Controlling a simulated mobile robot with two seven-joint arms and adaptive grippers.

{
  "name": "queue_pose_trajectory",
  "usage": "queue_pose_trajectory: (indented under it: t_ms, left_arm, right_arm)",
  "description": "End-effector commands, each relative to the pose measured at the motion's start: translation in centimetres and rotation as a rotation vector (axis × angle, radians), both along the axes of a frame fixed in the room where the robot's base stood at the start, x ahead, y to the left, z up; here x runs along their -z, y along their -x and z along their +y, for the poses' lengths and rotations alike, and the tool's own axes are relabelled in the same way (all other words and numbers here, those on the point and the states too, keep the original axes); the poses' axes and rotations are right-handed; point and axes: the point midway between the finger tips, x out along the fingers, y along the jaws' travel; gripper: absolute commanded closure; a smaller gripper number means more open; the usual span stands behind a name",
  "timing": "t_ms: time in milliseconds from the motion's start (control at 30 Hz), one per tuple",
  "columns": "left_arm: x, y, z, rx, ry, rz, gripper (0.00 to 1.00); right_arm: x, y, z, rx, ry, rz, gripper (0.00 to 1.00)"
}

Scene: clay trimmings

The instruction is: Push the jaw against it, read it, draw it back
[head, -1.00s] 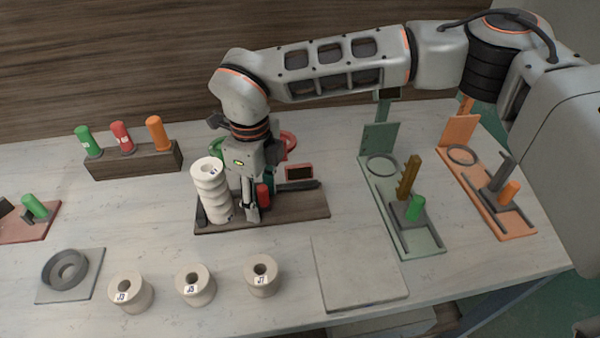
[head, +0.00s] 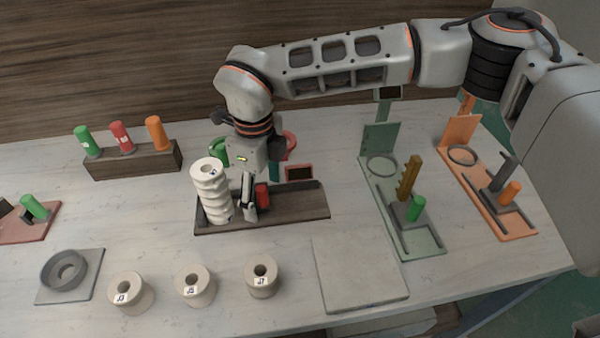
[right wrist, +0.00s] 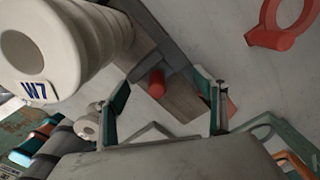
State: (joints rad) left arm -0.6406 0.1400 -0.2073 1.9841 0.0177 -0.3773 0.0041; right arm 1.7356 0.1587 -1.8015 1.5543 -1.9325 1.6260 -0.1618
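A wooden gauge base (head: 300,208) carries a pale ribbed column (head: 208,190), upright at its left end. The column also fills the upper left of the right wrist view (right wrist: 85,45), its label reading W7. A red peg (head: 262,195) stands on the gauge, right of the column; the wrist view shows it (right wrist: 157,82) by a dark grey bar. My right gripper (head: 249,210) is low beside the peg. Its fingers (right wrist: 165,108) are apart, with nothing clearly held. Jaw contact with the column is not clear. A red-framed display (head: 299,172) shows no legible reading. My left gripper is out of view.
Labelled spools (head: 195,287) stand along the front, left of a bare pale plate (head: 360,270). Green (head: 432,245) and orange (head: 515,225) gauges stand at right. A wooden rack (head: 132,160) holds coloured cylinders at back left.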

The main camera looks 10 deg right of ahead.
Motion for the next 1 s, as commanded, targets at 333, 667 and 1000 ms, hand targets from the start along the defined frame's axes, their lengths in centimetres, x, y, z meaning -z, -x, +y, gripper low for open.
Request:
queue_pose_trajectory:
  t_ms: [333,667,1000]
  left_arm:
    - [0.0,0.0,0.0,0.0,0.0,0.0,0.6]
    - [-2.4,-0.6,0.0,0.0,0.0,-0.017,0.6]
    - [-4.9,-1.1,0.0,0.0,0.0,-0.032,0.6]
  right_arm:
    - [0.1,0.2,0.0,-0.002,0.002,0.003,0.31]
    - [-3.0,0.2,0.0,-0.001,0.003,0.002,0.31]
    - [-6.5,0.2,0.0,-0.003,0.003,0.003,0.31]
